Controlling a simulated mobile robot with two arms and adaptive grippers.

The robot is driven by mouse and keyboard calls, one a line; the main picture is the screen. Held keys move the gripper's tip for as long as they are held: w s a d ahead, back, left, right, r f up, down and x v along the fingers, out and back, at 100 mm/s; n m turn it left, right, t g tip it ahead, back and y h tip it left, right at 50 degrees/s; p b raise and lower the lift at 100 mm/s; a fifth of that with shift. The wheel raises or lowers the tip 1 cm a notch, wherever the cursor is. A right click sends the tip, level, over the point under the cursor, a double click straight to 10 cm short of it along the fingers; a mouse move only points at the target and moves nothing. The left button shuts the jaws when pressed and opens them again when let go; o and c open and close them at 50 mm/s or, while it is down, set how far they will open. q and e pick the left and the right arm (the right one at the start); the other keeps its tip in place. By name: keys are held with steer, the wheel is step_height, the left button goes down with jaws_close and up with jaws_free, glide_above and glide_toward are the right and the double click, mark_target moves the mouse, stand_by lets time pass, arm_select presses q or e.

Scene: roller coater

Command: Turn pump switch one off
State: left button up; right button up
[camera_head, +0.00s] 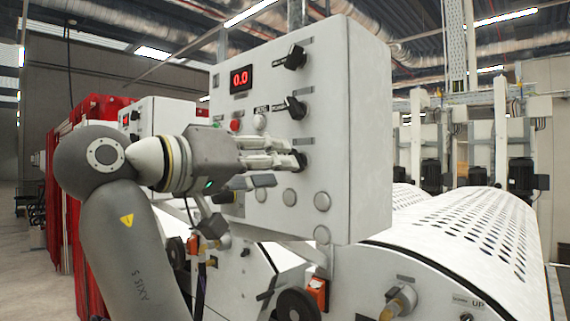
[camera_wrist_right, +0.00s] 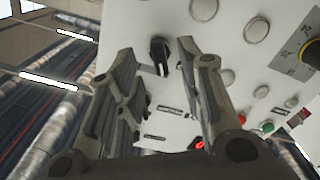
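A white control box (camera_head: 340,120) fills the middle of the head view. Its right column has a top black rotary switch (camera_head: 294,57), a middle one (camera_head: 293,107), and a lower one (camera_head: 300,161) partly hidden by my gripper. Their labels are too small to read, so I cannot tell which is pump switch one. My right gripper (camera_head: 284,168) is at the lower switch, fingers apart. In the right wrist view, a black switch (camera_wrist_right: 160,55) shows between the open fingertips, with no clear contact. My left gripper is not in view.
A red display (camera_head: 240,79) reads 0.0. Below it are a red button (camera_head: 235,125) and a white button (camera_head: 260,121). Round silver buttons (camera_head: 322,201) line the box's lower part. A perforated roller cover (camera_head: 470,235) lies to the right, and a black handwheel (camera_head: 297,304) below.

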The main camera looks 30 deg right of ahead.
steer(key=v, duration=0.3)
steer(key=shift+a, duration=0.15)
stand_by(0.3)
